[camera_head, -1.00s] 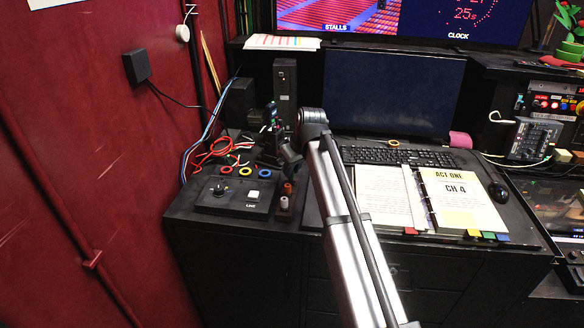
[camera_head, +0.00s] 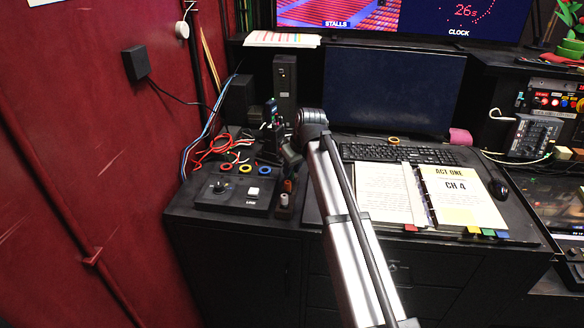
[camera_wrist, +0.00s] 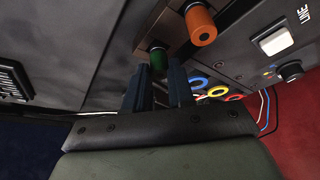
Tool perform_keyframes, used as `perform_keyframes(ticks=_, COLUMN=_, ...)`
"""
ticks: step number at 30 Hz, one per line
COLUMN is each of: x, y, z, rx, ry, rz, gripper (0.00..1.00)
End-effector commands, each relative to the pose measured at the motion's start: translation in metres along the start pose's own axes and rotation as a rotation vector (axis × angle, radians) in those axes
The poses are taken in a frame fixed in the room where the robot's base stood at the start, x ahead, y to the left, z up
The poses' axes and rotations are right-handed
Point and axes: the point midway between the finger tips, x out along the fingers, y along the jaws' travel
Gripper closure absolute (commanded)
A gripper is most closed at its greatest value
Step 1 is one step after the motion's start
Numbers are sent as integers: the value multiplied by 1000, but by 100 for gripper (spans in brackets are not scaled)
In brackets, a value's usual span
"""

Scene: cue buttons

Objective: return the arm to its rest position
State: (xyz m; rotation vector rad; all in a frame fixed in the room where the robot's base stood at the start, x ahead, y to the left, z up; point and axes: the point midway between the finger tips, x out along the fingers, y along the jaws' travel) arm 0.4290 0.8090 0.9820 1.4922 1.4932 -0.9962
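My arm (camera_head: 350,235) reaches from the bottom of the head view up to the back of the desk. My gripper (camera_head: 290,156) is small and dark there, at the left of the arm's elbow, so its fingers are hard to make out. In the wrist view the two fingers of my gripper (camera_wrist: 160,75) stand apart with an empty gap. A green cylinder (camera_wrist: 158,60) shows just beyond the fingertips; I cannot tell whether it lies between them. An orange cylinder (camera_wrist: 201,28) stands beside it on the same strip.
A black box with a white button (camera_head: 252,191) lies left of the gripper. Red (camera_head: 226,168) and yellow (camera_head: 245,169) rings and loose cables (camera_head: 212,147) are behind it. An open binder (camera_head: 460,197), keyboard (camera_head: 400,154) and monitor (camera_head: 392,92) are at the right.

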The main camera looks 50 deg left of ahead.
Motion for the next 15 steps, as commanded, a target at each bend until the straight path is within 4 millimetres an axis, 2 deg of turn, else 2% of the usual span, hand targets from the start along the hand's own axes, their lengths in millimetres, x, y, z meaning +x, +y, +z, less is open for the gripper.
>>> perform_keyframes(ticks=1, x=0, y=0, z=0, rx=0, ry=0, rz=0, gripper=72)
perform_keyframes(ticks=8, x=0, y=0, z=0, rx=0, ry=0, rz=0, gripper=50)
perform_keyframes(ticks=13, x=0, y=0, z=0, rx=0, ry=0, rz=0, gripper=50)
perform_keyframes(ticks=15, x=0, y=0, z=0, rx=0, ry=0, rz=0, gripper=43)
